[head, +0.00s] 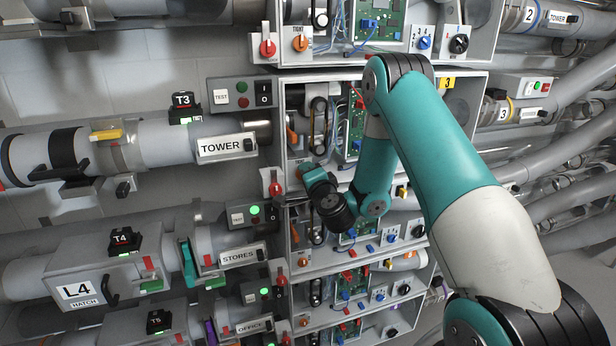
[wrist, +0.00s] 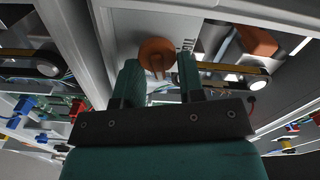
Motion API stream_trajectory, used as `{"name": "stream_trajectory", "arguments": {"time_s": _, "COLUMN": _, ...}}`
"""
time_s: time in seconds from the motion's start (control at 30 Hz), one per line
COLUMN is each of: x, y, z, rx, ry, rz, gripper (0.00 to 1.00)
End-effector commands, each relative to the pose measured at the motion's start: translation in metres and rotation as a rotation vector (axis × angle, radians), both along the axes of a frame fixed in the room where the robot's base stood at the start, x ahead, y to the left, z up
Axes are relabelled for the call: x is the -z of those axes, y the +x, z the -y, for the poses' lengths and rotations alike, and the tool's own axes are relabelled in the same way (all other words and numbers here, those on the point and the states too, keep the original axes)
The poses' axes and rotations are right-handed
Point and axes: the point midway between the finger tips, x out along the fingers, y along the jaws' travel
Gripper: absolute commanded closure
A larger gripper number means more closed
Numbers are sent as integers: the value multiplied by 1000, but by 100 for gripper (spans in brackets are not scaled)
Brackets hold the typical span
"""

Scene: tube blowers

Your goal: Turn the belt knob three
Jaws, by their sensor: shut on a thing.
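The belt knob (wrist: 157,52) is a round orange-brown knob on a pale plate with printed lettering, in the wrist view. My gripper (wrist: 158,66) has its two teal fingers on either side of it, shut on it. The knob is hidden behind my gripper and wrist there. How far the knob is turned cannot be told.
A red lever (head: 275,186) stands just left of my gripper. Box three holds a belt (head: 318,122) and a green circuit board (head: 357,110). Another orange part (wrist: 257,40) is close by in the wrist view. Similar boxes lie above and below, with the TOWER pipe (head: 165,140) at left.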

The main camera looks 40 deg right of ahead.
Motion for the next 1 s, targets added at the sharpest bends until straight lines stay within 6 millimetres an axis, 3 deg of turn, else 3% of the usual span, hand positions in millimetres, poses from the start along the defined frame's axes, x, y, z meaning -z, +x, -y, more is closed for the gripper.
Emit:
{"name": "stream_trajectory", "arguments": {"time_s": 0.43, "x": 5, "y": -1, "z": 1, "rx": 4, "ry": 249, "rz": 69, "gripper": 88}}
{"name": "stream_trajectory", "arguments": {"time_s": 1.0, "x": 6, "y": -1, "z": 1, "rx": 3, "ry": 298, "rz": 82, "gripper": 88}}
